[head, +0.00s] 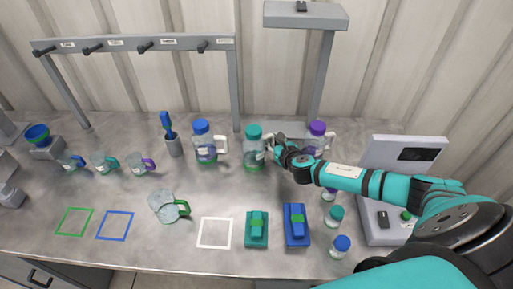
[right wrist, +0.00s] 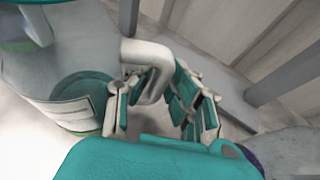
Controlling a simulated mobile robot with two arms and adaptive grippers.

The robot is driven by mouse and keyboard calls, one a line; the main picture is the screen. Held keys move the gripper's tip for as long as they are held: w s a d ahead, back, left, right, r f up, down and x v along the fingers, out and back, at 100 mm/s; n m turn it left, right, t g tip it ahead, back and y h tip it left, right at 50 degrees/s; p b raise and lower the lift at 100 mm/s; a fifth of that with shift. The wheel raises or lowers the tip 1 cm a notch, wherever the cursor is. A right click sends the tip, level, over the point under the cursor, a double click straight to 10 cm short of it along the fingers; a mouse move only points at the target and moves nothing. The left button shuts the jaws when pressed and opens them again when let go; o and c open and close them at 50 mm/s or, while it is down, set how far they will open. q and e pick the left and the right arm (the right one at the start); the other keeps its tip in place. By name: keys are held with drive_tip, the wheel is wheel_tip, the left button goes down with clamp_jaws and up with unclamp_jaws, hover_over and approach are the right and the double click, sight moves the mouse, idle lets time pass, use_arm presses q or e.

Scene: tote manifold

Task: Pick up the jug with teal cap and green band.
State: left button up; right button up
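The jug with the teal cap and green band (head: 254,152) stands upright at the back of the bench, between a blue-capped jug (head: 203,148) and a purple-capped jug (head: 316,135). My right gripper (head: 280,147) is at its right side, by the handle. In the right wrist view the jug (right wrist: 70,65) fills the left, and its white handle (right wrist: 160,70) reaches between the fingers of my right gripper (right wrist: 158,108). The fingers are apart, one on each side of the handle, with a gap on the right. My left gripper is not in view.
A glass pitcher with a green handle (head: 168,207) stands in front. Teal (head: 257,229) and blue (head: 296,225) blocks, small capped bottles (head: 336,216) and a grey device (head: 400,152) are at the right. A white outlined square (head: 214,232) is empty. A grey post stands behind the jugs.

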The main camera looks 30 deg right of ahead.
drive_tip(key=shift+w+f, duration=0.1)
drive_tip(key=shift+w, duration=0.2)
drive_tip(key=shift+s, duration=0.1)
drive_tip(key=shift+c, duration=0.3)
clamp_jaws()
